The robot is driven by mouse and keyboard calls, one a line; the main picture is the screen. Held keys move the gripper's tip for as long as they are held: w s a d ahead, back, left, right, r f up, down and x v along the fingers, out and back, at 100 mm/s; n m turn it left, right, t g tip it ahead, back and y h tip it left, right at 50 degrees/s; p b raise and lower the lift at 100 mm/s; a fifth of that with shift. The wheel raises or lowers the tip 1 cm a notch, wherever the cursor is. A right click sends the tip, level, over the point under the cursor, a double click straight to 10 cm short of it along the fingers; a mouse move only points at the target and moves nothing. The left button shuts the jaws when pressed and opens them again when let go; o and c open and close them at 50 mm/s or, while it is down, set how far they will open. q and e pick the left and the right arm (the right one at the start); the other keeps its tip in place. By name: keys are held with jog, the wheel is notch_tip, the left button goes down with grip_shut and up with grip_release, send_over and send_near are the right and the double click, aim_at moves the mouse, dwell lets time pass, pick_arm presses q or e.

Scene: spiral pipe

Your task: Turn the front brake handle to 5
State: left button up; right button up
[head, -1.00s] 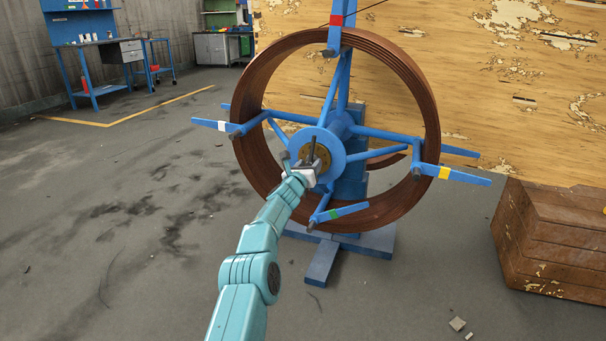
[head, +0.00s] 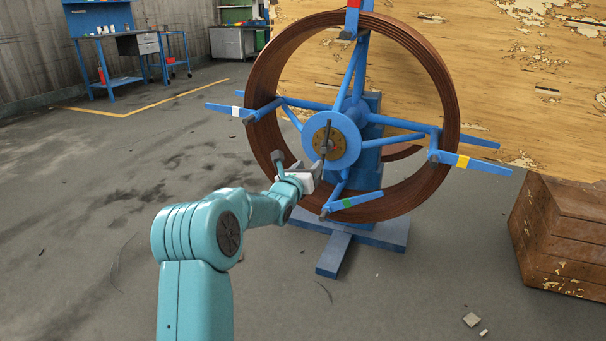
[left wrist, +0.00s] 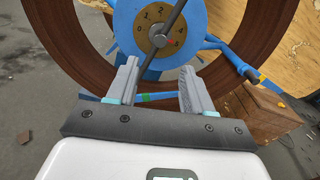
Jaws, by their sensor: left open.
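The front brake handle (head: 326,141) is a dark lever on a brass numbered dial (head: 336,146) at the hub of the blue wheel frame. In the left wrist view the handle (left wrist: 173,20) slants across the dial (left wrist: 150,38), its upper end leaning right. Digits and a small red mark show on the dial; I cannot tell the handle's exact setting. My left gripper (head: 311,168) is just below left of the hub. My right gripper is not in view.
A brown coiled pipe (head: 447,90) rings the frame. Blue arms with white, green (head: 350,203) and yellow (head: 462,162) marks stick out around it. A wooden crate (head: 560,240) stands at right. Workbenches (head: 115,45) are far left. The floor at left is clear.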

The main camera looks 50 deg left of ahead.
pick_arm(q)
jog(key=shift+v, duration=1.7)
